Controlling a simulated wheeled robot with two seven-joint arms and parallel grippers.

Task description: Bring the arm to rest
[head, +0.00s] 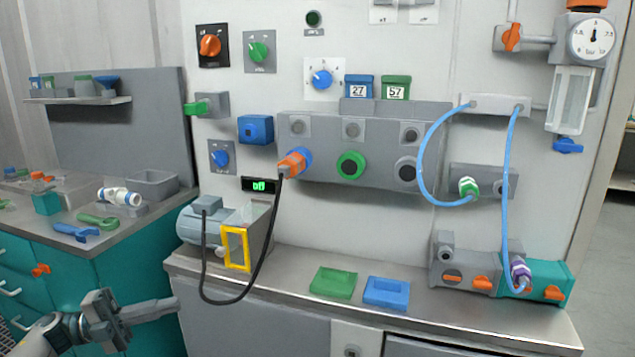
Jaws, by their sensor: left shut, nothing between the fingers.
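My left gripper (152,311) shows at the lower left of the head view, with its fingers pointing right. It is shut and empty. It is in front of the bench's left end, low beside the teal cabinet, and touches nothing that I can make out. My right gripper is not in view.
The steel bench (430,318) holds a pump (205,224), a green tray (333,283), a blue tray (386,292) and a valve block (465,272). A black cable (262,275) loops over its front edge. A side counter (30,218) with tools stands at left.

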